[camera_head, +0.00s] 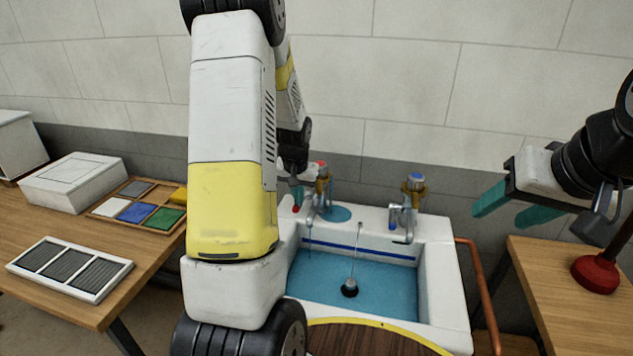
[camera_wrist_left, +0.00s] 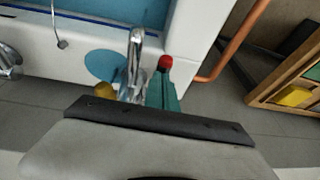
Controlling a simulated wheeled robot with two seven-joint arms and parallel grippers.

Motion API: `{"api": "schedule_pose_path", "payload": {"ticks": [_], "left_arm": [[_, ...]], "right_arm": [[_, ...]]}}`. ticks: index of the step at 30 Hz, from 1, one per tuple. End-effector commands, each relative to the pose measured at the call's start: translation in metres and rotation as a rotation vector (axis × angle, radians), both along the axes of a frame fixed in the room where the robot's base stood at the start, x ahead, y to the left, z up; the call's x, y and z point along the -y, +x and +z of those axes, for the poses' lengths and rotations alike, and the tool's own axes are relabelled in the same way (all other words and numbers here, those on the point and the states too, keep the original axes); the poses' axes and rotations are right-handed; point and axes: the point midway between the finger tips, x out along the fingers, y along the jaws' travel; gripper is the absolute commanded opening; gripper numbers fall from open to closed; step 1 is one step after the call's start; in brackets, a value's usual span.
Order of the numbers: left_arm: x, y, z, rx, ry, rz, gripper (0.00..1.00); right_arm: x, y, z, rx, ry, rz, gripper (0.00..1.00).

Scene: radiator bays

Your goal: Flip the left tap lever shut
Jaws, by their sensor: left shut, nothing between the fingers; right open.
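The left tap (camera_head: 321,185) has a red cap, a brass collar and a chrome spout over the back left of the sink. Its chrome spout also shows in the left wrist view (camera_wrist_left: 136,50). A red tip (camera_head: 295,209), seemingly the lever's end, shows just past my left fingers, and in the left wrist view (camera_wrist_left: 166,62). Whether they touch I cannot tell; the rest of the lever is hidden. My left gripper (camera_head: 297,196) is shut and empty beside this tap; its teal fingers show in the left wrist view (camera_wrist_left: 162,92). My right gripper (camera_head: 513,207) is open and empty, right of the sink.
The right tap (camera_head: 414,195) has a blue cap. The white sink (camera_head: 440,270) has a blue basin with a black plug (camera_head: 350,289). A copper pipe (camera_head: 482,290) runs along its right side. A red plunger (camera_head: 596,273) stands on the right table; the left table (camera_head: 60,220) holds trays.

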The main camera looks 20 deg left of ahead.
Motion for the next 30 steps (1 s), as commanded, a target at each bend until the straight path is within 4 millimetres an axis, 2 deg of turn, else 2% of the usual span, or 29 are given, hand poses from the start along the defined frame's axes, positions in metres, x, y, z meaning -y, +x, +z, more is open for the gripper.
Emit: {"api": "schedule_pose_path", "payload": {"ticks": [9,24,30], "left_arm": [[0.000,-0.004,-0.008,-0.001,0.000,0.000,0.00],[0.000,-0.006,-0.010,-0.006,0.000,0.000,0.00],[0.001,-0.006,0.005,-0.001,0.000,-0.001,0.00]], "right_arm": [[0.000,0.000,0.000,0.000,0.000,0.000,0.54],[0.000,0.000,0.000,0.000,0.000,0.000,0.54],[0.000,0.000,0.000,0.000,0.000,0.000,0.54]]}}
